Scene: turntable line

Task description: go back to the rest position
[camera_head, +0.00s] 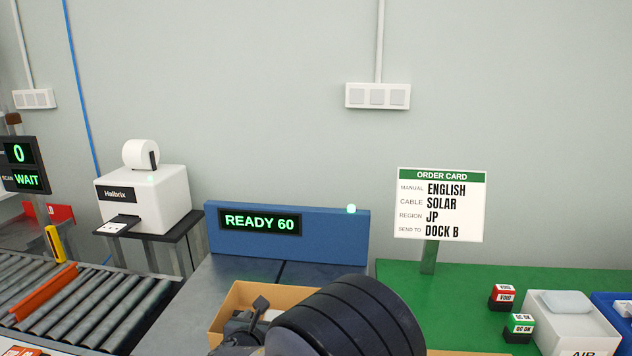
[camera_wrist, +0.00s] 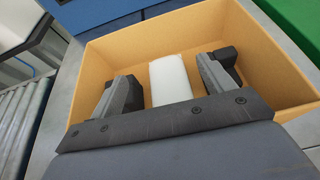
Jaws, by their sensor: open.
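My gripper (camera_wrist: 174,72) is open, with its two dark fingers apart inside or just over an open tan carton (camera_wrist: 120,47). A white block-like item (camera_wrist: 170,80) lies in the carton and shows between the fingers; a gap shows on each side of it. In the head view, the carton (camera_head: 232,301) stands on the grey worktop in front of the blue unit, and my dark arm hides much of it. There the gripper (camera_head: 248,325) is only partly seen beside the arm.
A blue unit (camera_head: 330,237) reads READY 60. An order card (camera_head: 440,204) reads ENGLISH, SOLAR, JP, DOCK B. On the green top (camera_head: 455,290) are two stamps and a white bin (camera_head: 575,330). A label printer (camera_head: 150,200) and roller conveyor (camera_head: 95,310) stand left.

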